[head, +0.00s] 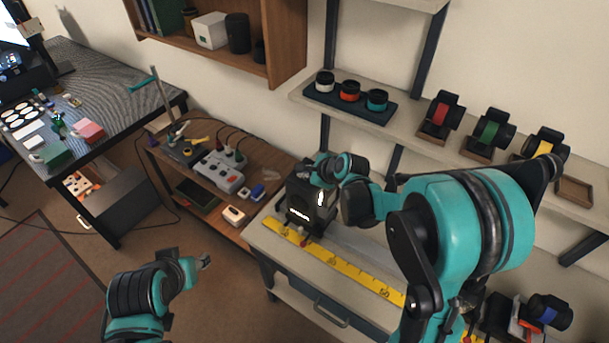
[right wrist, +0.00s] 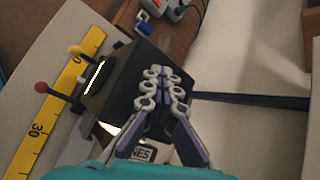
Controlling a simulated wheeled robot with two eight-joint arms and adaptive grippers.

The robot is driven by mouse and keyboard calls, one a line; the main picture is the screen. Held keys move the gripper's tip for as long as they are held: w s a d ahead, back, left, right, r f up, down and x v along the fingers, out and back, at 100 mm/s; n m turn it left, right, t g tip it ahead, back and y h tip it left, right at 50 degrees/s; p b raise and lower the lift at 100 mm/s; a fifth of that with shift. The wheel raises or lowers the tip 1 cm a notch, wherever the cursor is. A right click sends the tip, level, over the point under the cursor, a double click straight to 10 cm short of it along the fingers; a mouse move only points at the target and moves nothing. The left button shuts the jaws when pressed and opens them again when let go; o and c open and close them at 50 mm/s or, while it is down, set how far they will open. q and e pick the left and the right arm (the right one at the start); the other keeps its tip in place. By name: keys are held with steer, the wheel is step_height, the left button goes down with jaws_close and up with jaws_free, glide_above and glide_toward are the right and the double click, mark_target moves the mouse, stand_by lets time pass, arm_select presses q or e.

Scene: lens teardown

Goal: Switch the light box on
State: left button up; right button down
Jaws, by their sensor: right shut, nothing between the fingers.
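A black box (head: 311,203), which looks like the light box, stands on the bench at the centre of the head view. A bright white strip shows on its side. In the right wrist view the box (right wrist: 125,84) shows bright strips along its edges and part of a white label. A red knob (right wrist: 41,87) and a yellow knob (right wrist: 74,50) are on thin rods beside it. My right gripper (right wrist: 165,76) is shut and empty, over the box; whether it touches is unclear. My left gripper (head: 204,261) is low left, away from the box; its finger opening is unclear.
A yellow ruler (head: 345,272) runs along the bench front. A wooden side table (head: 258,230) with a power strip (head: 217,171) stands left of the bench. Wall shelves behind hold a dark tray (head: 349,108) with three lens-like rings. The floor near my left gripper is clear.

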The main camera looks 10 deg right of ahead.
stand_by(0.4)
steer(key=shift+w+d+r+p, duration=0.1)
steer(key=shift+r+p, duration=2.3)
steer(key=shift+r, duration=1)
steer(key=shift+f, duration=0.1)
